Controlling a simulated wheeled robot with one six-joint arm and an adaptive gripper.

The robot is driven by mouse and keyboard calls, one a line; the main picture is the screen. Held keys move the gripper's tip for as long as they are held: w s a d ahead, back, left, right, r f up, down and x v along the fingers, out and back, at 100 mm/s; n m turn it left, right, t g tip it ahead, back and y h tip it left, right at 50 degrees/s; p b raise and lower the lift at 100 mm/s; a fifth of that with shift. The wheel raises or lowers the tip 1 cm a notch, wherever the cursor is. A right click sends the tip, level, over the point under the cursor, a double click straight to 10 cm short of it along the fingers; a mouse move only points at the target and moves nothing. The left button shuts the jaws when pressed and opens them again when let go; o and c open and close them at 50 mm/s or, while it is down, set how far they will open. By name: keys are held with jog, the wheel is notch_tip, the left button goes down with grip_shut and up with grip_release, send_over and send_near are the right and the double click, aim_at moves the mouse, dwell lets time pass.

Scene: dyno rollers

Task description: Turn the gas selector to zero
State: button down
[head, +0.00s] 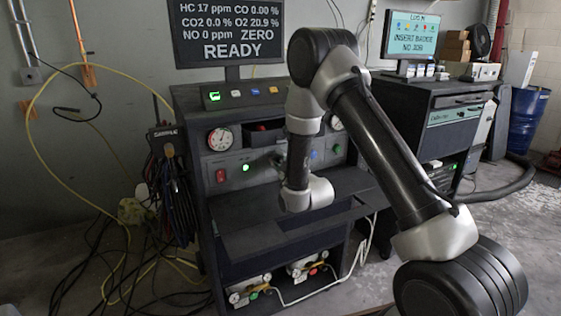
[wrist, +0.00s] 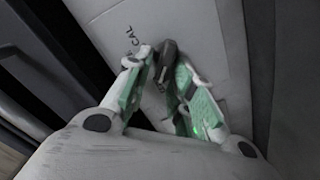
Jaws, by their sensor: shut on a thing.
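In the wrist view, the gas selector (wrist: 167,56) is a small dark lever-like knob on a pale grey panel with the printed mark CAL beside it. My gripper (wrist: 158,72) has its green-padded fingers on both sides of the knob and is shut on it. The other position labels are covered or too small to read. In the head view, my arm's wrist is in front of the grey panel of the analyser cabinet (head: 232,180), and the selector and fingertips are hidden. The monitor (head: 228,30) above the cabinet reads ZERO and READY.
The panel carries a round gauge (head: 220,139), a red switch (head: 220,175) and a green lamp (head: 246,167). A dark shelf (head: 250,240) juts out below. Cables (head: 172,185) hang at the cabinet's left. A second cabinet (head: 440,120) stands to the right.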

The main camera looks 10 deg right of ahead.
jog(key=shift+a+f+n, duration=0.1)
jog(key=shift+n, duration=0.2)
jog(key=c, duration=1.5)
grip_release()
jog(key=v, duration=1.2)
